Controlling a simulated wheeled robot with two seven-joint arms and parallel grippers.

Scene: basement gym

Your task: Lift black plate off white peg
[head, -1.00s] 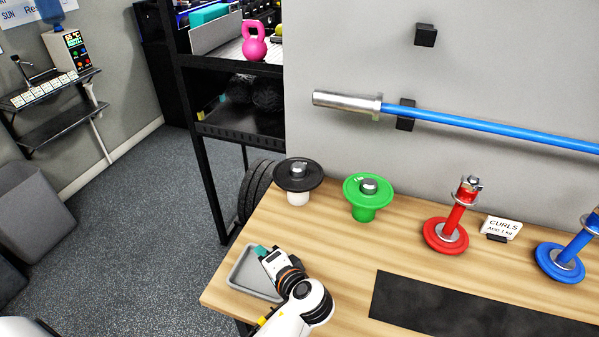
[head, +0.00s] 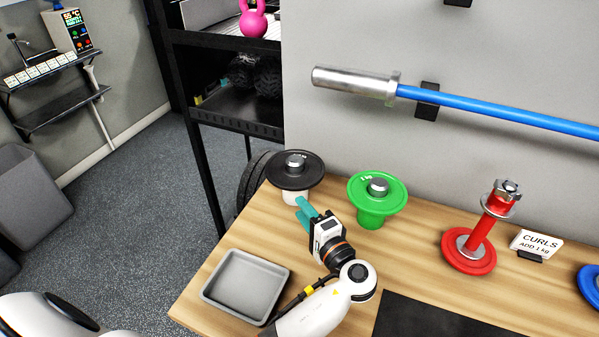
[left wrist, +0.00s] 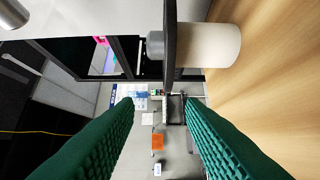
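The black plate (head: 274,175) lies flat on the white peg (head: 290,197) at the table's back left, with a silver knob standing up through its middle. In the left wrist view the plate shows edge-on as a dark upright band (left wrist: 170,50), with the white peg (left wrist: 208,45) on its right. My left gripper (head: 306,209) is open and empty, close in front of the plate and peg. In its wrist view the plate's edge lines up with the gap between the teal fingers (left wrist: 160,102); I see no finger contact. My right gripper is not in view.
A green plate on a green peg (head: 376,192) stands just right of my left gripper. A grey tray (head: 213,290) sits at the table's front left. A red stand (head: 468,254) and a sign (head: 536,243) are farther right. A black shelf rack stands behind left.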

